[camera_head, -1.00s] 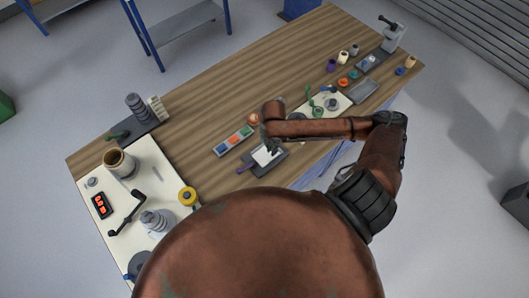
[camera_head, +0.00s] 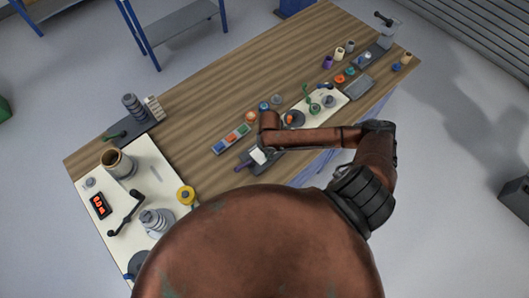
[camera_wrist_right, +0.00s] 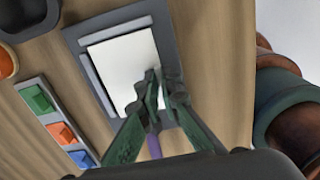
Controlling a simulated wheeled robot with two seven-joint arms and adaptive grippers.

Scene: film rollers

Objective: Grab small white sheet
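The small white sheet (camera_wrist_right: 125,68) lies flat in a dark grey tray (camera_wrist_right: 82,58). The sheet (camera_head: 258,156) and tray also show in the head view at the table's front edge, partly covered by my right gripper. My right gripper (camera_wrist_right: 162,76) is over the sheet's right part, its fingertips close together with at most a narrow gap. I cannot tell whether the tips touch or pinch the sheet. A purple stick (camera_wrist_right: 154,146) at the tray's edge shows between the fingers. My left gripper is not in view.
A holder with green, orange and blue blocks (camera_head: 231,139) lies left of the tray. A cream board (camera_head: 325,107) with small parts is to the right. A cream board with an orange-lit display (camera_head: 100,205) and yellow roll (camera_head: 186,195) is at the left. The back-middle tabletop is clear.

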